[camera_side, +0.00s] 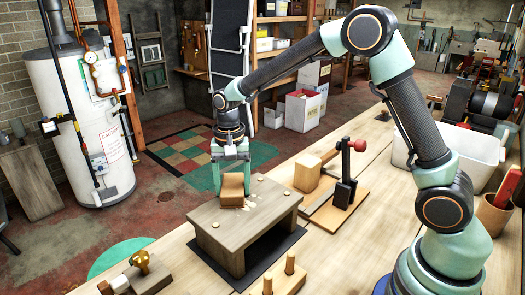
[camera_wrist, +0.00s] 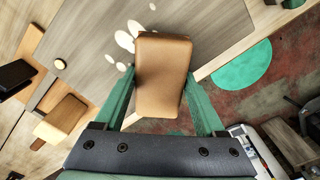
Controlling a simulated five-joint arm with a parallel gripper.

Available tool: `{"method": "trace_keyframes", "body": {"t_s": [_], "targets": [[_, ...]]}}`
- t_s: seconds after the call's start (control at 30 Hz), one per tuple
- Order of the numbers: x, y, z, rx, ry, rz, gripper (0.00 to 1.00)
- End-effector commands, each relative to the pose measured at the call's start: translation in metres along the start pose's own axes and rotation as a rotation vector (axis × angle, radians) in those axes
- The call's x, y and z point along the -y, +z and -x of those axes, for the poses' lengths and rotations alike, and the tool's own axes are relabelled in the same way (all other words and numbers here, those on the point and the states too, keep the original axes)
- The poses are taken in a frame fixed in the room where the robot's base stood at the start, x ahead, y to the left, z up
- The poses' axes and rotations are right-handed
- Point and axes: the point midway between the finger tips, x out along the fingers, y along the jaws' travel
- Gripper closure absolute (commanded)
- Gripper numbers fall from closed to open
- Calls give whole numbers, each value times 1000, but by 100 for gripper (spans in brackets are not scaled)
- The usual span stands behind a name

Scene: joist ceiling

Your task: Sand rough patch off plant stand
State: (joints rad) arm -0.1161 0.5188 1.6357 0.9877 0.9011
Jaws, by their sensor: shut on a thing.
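The plant stand (camera_side: 272,206) is a low grey-brown wooden bench with a flat top and round pale buttons near its corners. A tan-brown block (camera_side: 232,187), likely the sander, is gripped between the two green fingers of my gripper (camera_side: 232,178). The block is at the far edge of the stand top; I cannot tell whether it touches the wood. Pale, ragged patches (camera_side: 252,204) show on the top beside the block. In the wrist view the block (camera_wrist: 163,75) is between the fingers, and the pale patches (camera_wrist: 125,40) lie off its upper left corner.
The stand is on a dark mat (camera_side: 287,249) on the wooden bench. A clamp-like fixture with a red knob (camera_side: 358,145) and a wooden block (camera_side: 309,172) stand to its right. A pegged wooden block (camera_side: 280,278) and a brass-knobbed piece (camera_side: 140,262) lie in front.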

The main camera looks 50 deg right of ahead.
Motion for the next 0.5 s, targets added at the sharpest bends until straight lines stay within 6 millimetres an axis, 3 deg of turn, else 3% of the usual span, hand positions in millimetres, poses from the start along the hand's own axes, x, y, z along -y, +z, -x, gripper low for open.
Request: {"method": "trace_keyframes", "body": {"t_s": [0.5], "targets": [[-29,30,0,0,1,0,80]]}}
